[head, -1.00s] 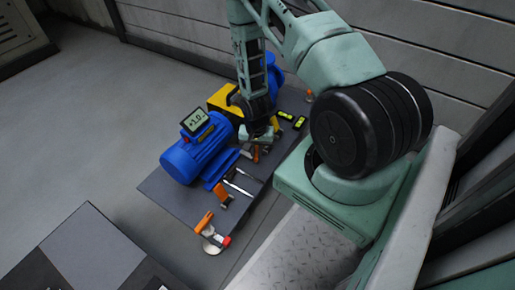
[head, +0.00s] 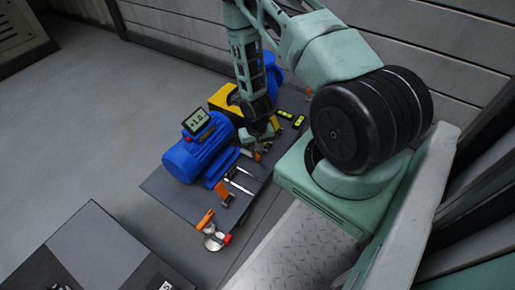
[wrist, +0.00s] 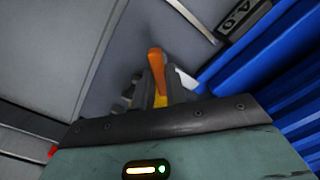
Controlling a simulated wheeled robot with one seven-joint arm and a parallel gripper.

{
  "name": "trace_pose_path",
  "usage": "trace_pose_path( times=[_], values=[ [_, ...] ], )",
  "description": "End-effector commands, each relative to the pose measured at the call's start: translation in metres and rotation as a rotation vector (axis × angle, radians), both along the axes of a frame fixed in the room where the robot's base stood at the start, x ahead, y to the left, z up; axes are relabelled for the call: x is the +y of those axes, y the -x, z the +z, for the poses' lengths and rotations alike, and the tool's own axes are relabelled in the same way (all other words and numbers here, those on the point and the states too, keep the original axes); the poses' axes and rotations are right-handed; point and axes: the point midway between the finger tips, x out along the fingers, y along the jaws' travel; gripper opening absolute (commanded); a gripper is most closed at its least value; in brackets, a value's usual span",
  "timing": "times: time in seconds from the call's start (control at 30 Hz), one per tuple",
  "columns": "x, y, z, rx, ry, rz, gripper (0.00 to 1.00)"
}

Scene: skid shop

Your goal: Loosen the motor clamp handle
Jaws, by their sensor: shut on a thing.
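The blue motor (head: 197,150) lies on the dark skid plate, with a small display reading about +1.0 on top. Its ribbed side also shows at the right of the wrist view (wrist: 270,65). My gripper (wrist: 158,92) is shut on an orange handle (wrist: 156,62), which stands up between the fingers in the wrist view. A yellow part shows just below the handle. In the head view my gripper (head: 256,138) is low beside the motor's right end, and my arm hides most of the handle there. The handle's base is hidden.
The dark skid plate (head: 168,197) carries other orange-handled parts (head: 205,219), metal tools (head: 243,182) and small green-yellow levels (head: 298,121). A yellow block (head: 222,98) and another blue machine (head: 272,75) stand behind.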

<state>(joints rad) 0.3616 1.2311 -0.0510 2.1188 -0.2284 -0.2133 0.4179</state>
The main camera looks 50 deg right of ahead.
Motion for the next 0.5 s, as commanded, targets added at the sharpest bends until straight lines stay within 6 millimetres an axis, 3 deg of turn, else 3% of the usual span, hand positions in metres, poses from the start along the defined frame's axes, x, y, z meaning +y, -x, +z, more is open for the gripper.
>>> trace_pose_path(
  times=[0.13, 0.5],
  values=[
    [0.0004, 0.0006, 0.0015, 0.001, -0.001, 0.128, 0.0],
    [0.0008, 0.0008, 0.0023, 0.002, -0.001, 0.215, 0.0]
  ],
)
